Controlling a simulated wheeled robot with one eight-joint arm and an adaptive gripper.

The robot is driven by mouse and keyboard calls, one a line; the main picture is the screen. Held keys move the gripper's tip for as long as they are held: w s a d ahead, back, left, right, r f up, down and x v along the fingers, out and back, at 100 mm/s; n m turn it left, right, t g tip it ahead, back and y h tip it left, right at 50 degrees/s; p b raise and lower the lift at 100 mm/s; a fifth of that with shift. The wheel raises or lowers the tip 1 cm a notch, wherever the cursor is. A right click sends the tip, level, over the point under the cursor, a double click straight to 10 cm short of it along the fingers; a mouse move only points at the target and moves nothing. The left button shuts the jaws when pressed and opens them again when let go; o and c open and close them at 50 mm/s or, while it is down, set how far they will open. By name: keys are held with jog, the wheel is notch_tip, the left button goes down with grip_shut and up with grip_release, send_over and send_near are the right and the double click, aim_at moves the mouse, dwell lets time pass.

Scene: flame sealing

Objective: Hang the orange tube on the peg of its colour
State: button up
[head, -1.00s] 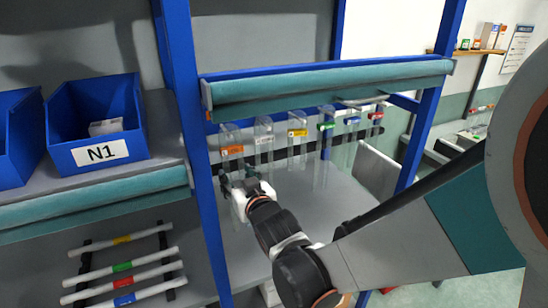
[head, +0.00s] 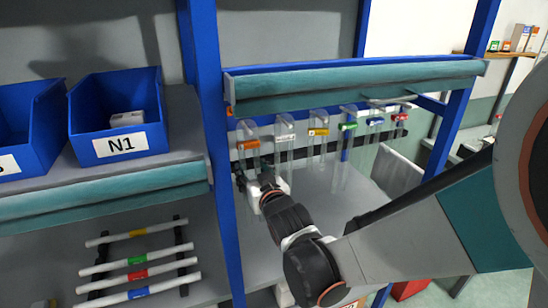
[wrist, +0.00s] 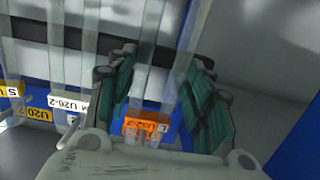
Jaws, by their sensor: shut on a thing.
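The orange tube (head: 248,146) is a clear, narrow upright loop with an orange label, at the left end of a row of similar tubes in the head view. Its orange label (wrist: 147,126) also shows in the wrist view, low between my fingers, with clear lengths running up from it. My gripper (head: 240,178) is below the label, shut on the tube; in the wrist view its dark green fingers (wrist: 163,95) flank the clear lengths. The tube's top is level with its neighbours. I cannot tell whether it rests on its peg; the peg is not clearly visible.
Next to it hang white-labelled (head: 284,138) and yellow-labelled (head: 319,132) tubes, then green, blue and red ones. A blue post (head: 222,190) stands close to the left. A rack of banded white rods (head: 138,261) and an N1 bin (head: 118,115) are further left.

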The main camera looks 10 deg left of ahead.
jog(key=shift+w+a, duration=0.15)
jog(key=shift+w, duration=0.1)
dwell(0.3)
dwell(0.4)
jog(key=o, duration=1.9)
jog(key=shift+s, duration=0.15)
jog(key=v, duration=0.9)
jog(key=shift+f, duration=0.25)
dwell(1.3)
